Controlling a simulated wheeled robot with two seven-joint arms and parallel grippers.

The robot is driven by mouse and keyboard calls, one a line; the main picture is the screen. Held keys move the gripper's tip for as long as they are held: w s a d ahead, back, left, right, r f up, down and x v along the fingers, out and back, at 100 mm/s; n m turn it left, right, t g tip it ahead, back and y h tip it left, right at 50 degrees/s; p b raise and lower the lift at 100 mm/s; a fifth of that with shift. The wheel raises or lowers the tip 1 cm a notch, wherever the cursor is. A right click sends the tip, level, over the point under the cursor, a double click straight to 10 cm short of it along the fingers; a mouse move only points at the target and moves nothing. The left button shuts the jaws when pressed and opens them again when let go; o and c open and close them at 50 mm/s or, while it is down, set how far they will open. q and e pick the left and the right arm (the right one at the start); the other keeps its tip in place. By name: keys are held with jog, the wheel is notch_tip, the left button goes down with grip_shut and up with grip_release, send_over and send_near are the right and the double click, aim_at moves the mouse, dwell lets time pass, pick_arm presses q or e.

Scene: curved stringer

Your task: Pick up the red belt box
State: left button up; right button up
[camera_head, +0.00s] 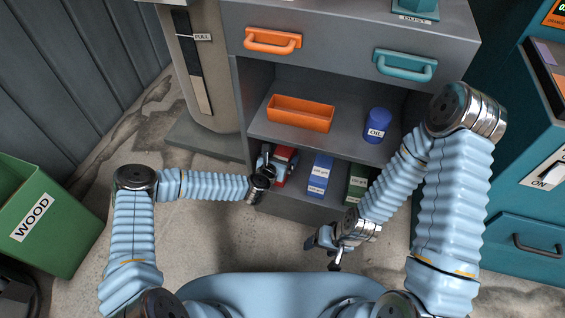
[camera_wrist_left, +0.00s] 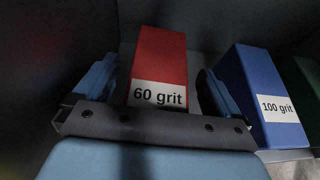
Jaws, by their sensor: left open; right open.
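The red belt box (camera_head: 284,160) stands upright on the lower shelf of the grey cabinet, at its left end. In the left wrist view the red box (camera_wrist_left: 160,62) carries a white label reading "60 grit". My left gripper (camera_head: 267,160) reaches into the lower shelf at the box. In the left wrist view its open fingers (camera_wrist_left: 155,92) stand on either side of the box, with a gap visible on the right side. The box's lower part is hidden by the gripper. My right gripper (camera_head: 325,245) is open and empty, low in front of the cabinet.
A blue box (camera_head: 319,175) labelled "100 grit" (camera_wrist_left: 262,95) stands just right of the red one, then a green box (camera_head: 357,183). An orange tray (camera_head: 300,113) and a blue oil can (camera_head: 377,125) sit on the shelf above. A green wood bin (camera_head: 45,220) stands left.

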pick_arm(q)
jog(key=shift+w, duration=0.1)
jog(key=shift+c, duration=0.3)
jog(key=c, duration=1.7)
